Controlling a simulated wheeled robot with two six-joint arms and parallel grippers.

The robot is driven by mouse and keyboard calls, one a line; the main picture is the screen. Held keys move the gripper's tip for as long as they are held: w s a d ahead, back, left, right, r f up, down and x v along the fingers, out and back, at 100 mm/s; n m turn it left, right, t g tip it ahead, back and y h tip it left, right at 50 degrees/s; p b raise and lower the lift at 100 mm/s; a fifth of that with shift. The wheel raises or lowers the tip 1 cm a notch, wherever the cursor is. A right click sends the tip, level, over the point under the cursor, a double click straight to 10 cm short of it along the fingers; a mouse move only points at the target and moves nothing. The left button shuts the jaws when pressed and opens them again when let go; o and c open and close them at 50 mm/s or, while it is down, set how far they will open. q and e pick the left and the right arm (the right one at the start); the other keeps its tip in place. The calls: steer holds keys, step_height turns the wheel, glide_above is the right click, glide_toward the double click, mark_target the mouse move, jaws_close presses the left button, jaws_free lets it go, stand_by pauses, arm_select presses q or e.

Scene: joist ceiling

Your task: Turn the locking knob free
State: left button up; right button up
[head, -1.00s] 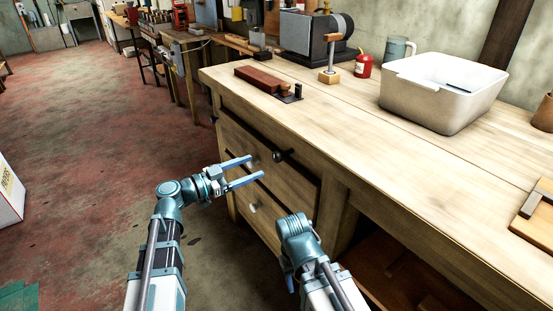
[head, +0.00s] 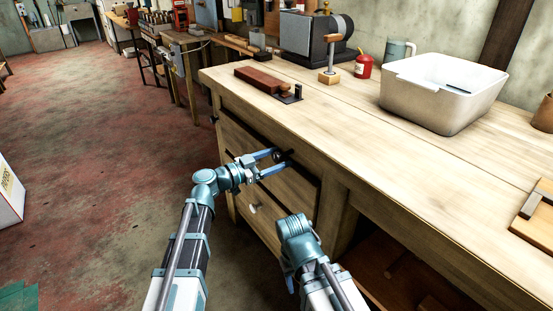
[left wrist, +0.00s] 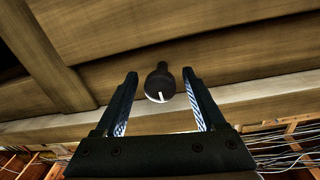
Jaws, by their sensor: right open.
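The locking knob (head: 278,156) is a small dark knob on the front of the wooden bench, under the top's edge. In the left wrist view the black knob (left wrist: 160,83) has a short stem and a white mark on its lower face. My left gripper (head: 277,161) is open with its two blue fingers on either side of the knob. In the left wrist view a gap shows on each side, so the fingers (left wrist: 160,82) do not touch it. My right gripper (head: 295,222) is low in front of the bench, apart from the knob; its fingers are hidden.
Drawer fronts with a pale knob (head: 253,208) lie below. On the bench top stand a white basin (head: 440,100), a red-brown block (head: 258,78), a red can (head: 363,66) and a wooden-handled tool (head: 331,60).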

arm_select(q)
jaws_close()
